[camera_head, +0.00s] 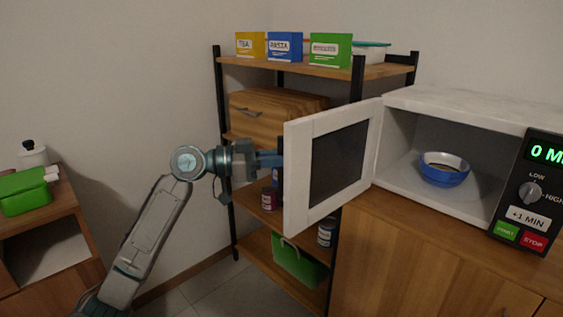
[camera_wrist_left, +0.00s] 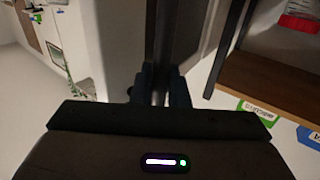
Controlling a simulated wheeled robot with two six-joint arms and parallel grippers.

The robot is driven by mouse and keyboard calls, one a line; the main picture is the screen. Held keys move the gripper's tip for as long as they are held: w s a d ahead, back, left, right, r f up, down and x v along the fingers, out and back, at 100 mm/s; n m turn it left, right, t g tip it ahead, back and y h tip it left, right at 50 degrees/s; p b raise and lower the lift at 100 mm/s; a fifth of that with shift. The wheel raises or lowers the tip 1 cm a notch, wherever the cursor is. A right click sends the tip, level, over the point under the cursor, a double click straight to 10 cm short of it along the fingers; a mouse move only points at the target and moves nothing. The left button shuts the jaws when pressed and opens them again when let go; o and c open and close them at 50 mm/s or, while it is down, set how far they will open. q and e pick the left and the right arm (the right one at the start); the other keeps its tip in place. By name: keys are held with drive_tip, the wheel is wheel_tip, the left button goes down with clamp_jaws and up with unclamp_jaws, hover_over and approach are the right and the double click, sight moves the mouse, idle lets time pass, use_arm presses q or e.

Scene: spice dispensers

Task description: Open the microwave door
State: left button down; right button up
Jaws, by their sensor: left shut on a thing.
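The microwave (camera_head: 450,105) stands on the wooden cabinet at the right, and its white-framed door (camera_head: 298,185) is swung wide open to the left. The interior is exposed, with a blue bowl (camera_head: 443,176) inside. My left gripper (camera_head: 268,159) is at the door's free left edge, shut on the door. Its fingertips are partly hidden behind the door's edge in the head view. In the left wrist view the fingers (camera_wrist_left: 160,90) close around a dark upright part of the door, whose exact shape is unclear. My right gripper is not in view.
A wooden shelf rack (camera_head: 290,65) with boxes, jars and a green container (camera_head: 297,262) stands close behind the door. The microwave's control panel (camera_head: 532,195) is at the far right. A small side table (camera_head: 50,220) with a green box stands at the left; floor between is clear.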

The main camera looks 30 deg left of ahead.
use_arm(q)
drive_tip(key=c, duration=1.5)
unclamp_jaws()
